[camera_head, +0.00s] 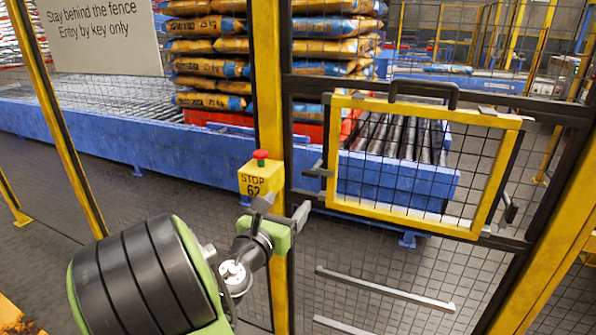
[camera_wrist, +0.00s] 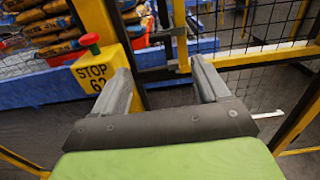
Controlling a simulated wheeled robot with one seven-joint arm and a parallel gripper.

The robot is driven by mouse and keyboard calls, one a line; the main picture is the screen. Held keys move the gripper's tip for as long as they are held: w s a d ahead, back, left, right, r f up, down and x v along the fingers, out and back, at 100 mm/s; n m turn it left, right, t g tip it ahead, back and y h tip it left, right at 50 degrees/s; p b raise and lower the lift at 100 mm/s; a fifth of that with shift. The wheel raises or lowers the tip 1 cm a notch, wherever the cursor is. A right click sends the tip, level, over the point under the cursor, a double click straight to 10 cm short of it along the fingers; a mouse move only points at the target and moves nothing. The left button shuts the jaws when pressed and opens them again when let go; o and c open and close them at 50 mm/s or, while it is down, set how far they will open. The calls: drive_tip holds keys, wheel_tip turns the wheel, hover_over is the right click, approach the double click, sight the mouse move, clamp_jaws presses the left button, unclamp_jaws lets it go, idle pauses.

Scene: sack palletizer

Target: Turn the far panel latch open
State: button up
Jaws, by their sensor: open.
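A yellow-framed mesh panel (camera_head: 425,106) sits in the dark fence door. One dark latch (camera_head: 318,171) is at its left edge and another (camera_head: 510,208) at its right edge; I cannot tell which the task calls far. The left latch appears to lie roughly level, its inner end over the yellow frame. In the wrist view a dark latch-like part (camera_wrist: 168,36) shows ahead, beyond the fingertips. My gripper (camera_head: 283,212) is open and empty, below and left of the left latch, apart from it. Its two grey fingers also show in the wrist view (camera_wrist: 161,75).
A yellow stop box (camera_head: 255,180) with a red button is on the yellow post (camera_head: 268,85), close to my gripper. A black handle (camera_head: 424,89) tops the panel. Behind the fence are a blue roller conveyor (camera_head: 400,184) and stacked sacks (camera_head: 325,28).

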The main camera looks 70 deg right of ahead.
sight(310, 174)
drive_tip(key=d+p, duration=0.1)
drive_tip(key=d, duration=0.3)
drive_tip(key=d+p, duration=0.2)
drive_tip(key=d, duration=0.3)
drive_tip(key=s+d+p, duration=0.1)
drive_tip(key=d, duration=0.3)
drive_tip(key=shift+d+p, duration=0.25)
drive_tip(key=shift+p, duration=0.05)
drive_tip(key=c, duration=1.1)
drive_tip(key=shift+o, duration=0.2)
